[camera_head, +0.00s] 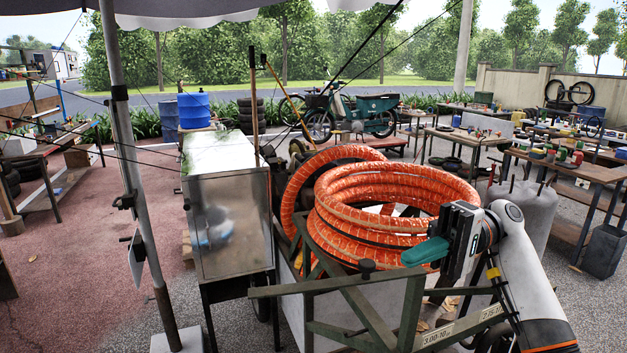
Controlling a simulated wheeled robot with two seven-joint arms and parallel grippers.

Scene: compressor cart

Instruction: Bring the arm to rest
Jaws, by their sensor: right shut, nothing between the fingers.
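My right arm comes in from the lower right, white with a dark wrist. My right gripper (412,255) has teal fingers that are closed together with nothing between them. It points left, in front of the coiled orange hose (345,222) on the compressor cart. I cannot tell whether the fingers touch the hose. The cart's green-grey frame (372,318) runs below the gripper and in front of the hose. My left gripper is not in view.
A metal cabinet (228,215) stands left of the cart, and a grey canopy pole (130,180) stands farther left. A pale tank (527,210) is behind my right arm. Cluttered workbenches (570,170) fill the right. Reddish ground at left is mostly open.

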